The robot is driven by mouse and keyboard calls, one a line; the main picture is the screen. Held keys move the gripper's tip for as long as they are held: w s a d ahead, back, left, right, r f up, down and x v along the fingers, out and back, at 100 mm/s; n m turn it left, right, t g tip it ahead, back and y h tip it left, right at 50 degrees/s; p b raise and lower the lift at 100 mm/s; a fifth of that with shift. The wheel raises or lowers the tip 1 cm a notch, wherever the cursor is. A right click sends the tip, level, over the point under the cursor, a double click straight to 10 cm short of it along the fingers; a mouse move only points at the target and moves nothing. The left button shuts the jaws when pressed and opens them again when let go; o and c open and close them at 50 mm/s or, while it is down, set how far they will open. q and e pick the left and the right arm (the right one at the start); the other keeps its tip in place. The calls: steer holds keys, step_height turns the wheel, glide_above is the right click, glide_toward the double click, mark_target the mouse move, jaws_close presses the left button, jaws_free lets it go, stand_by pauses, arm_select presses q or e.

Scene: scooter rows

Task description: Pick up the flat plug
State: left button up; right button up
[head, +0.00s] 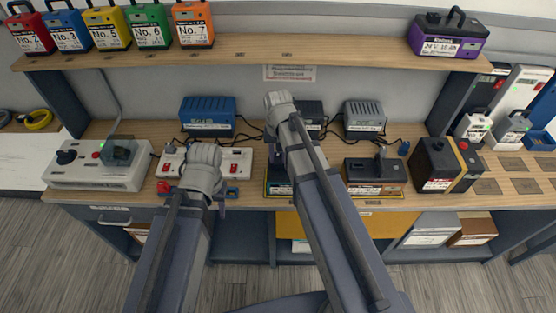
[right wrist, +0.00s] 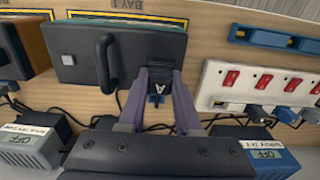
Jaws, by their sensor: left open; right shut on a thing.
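In the right wrist view a small dark blue plug (right wrist: 157,88) with a white mark lies between the two purple fingers of my right gripper (right wrist: 159,84). The fingers are shut on it, at the edge of a dark battery (right wrist: 80,68) with a black handle. I cannot tell whether the plug touches the battery. In the head view my right arm hides this plug and the fingertips. My left gripper (head: 205,196) is open above the bench's front edge, in front of the white power strip (head: 236,163); its fingers are mostly hidden by its wrist.
The strip, with red switches, holds several plugs in the right wrist view (right wrist: 258,88). A blue charger (head: 208,112) and a grey charger (head: 364,118) stand behind, with loose black cables. A grey tester (head: 90,177) is at left; dark batteries (head: 436,165) are at right. A shelf (head: 340,52) overhangs the bench.

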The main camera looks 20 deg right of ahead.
mark_target(278, 155)
arm_select(q)
steer(key=shift+r, duration=0.15)
arm_select(e)
steer(key=shift+r, duration=0.15)
jaws_close()
step_height(278, 155, up, 10)
steer(key=p, duration=1)
arm_select(q)
step_height(278, 155, up, 10)
steer(key=shift+f, duration=0.2)
